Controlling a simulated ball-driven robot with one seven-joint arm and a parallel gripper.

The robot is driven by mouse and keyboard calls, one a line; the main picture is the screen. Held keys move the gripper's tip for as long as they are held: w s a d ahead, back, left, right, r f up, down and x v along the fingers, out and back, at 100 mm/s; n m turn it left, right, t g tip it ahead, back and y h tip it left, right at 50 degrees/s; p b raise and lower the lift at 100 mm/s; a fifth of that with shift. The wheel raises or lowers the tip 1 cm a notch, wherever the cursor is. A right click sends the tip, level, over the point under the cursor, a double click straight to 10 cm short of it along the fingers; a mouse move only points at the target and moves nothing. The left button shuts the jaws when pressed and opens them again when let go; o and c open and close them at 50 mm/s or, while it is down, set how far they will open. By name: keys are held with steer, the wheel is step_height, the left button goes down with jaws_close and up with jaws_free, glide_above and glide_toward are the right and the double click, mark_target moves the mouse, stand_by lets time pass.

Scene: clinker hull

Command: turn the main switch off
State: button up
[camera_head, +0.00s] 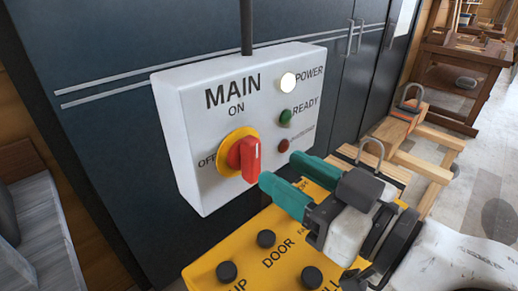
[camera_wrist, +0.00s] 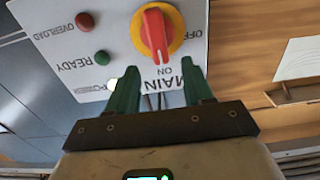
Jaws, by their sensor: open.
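The main switch (camera_head: 243,158) is a red knob on a yellow disc, set in a white panel box (camera_head: 215,110). Its handle stands upright, toward the ON label; OFF is at its left. In the wrist view the panel is upside down, and the red knob (camera_wrist: 155,32) points down toward ON. My gripper (camera_head: 288,180) has teal fingers and is open and empty, to the right of and in front of the knob, apart from it. In the wrist view my gripper (camera_wrist: 161,75) has its fingers spread on either side of the knob's line, short of it.
The power lamp (camera_head: 288,82) is lit white; the green ready lamp (camera_head: 286,117) and red overload lamp (camera_head: 283,146) look dim. A yellow button box (camera_head: 245,262) stands below, close under my gripper. Dark cabinets (camera_head: 110,125) are behind.

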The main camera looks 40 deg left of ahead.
mark_target(257, 155)
steer(key=a, duration=0.4)
steer(key=a+p, duration=0.1)
steer(key=a, duration=0.1)
steer(key=shift+w+a, duration=0.25)
steer(key=shift+c, duration=0.5)
jaws_close()
